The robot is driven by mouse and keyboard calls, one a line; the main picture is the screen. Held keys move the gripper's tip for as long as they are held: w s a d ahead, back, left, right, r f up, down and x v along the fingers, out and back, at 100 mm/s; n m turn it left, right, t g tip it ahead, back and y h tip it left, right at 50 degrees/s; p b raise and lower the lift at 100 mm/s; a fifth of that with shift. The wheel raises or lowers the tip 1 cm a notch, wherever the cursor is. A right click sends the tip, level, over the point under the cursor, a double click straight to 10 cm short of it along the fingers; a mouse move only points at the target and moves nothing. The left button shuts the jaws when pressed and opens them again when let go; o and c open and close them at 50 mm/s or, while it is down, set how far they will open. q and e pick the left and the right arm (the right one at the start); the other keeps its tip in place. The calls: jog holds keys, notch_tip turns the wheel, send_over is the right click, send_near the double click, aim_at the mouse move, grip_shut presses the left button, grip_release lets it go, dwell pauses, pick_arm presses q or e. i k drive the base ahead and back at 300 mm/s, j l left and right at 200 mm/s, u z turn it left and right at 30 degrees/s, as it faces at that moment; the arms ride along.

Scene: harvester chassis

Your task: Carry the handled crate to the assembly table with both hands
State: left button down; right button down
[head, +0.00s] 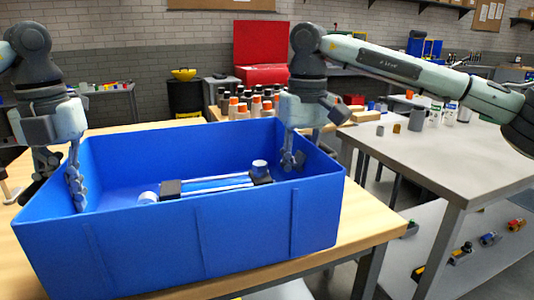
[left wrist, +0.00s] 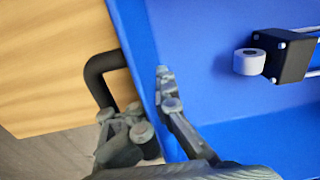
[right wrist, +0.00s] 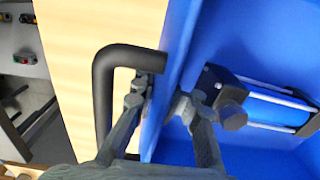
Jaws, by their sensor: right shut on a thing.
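The blue handled crate (head: 240,225) sits on a wooden-topped table (head: 375,222). Its black handles show on the outer walls in the left wrist view (left wrist: 95,75) and the right wrist view (right wrist: 103,85). My left gripper (head: 62,192) straddles the crate's left wall, one finger inside and one outside by the handle; its fingers look apart, not clamped. My right gripper (head: 300,160) is shut on the right wall, one finger inside, the other outside by the handle. A cylinder with black end blocks (head: 215,184) lies inside the crate.
A grey-topped table (head: 440,155) stands to the right, with bottles (head: 442,112) and small parts towards its back and a lower shelf with small items. Several orange-capped bottles (head: 243,106) stand behind the crate. I cannot tell which table is the assembly table.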

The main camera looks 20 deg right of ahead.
aim_at(495, 146)
jog(key=k+l, duration=0.1)
jog(key=l, duration=0.55)
jog(key=k+l, duration=0.1)
jog(key=l, duration=1.65)
jog(key=i+l, duration=0.15)
jog(key=l, duration=1)
jog(key=j+u, duration=0.05)
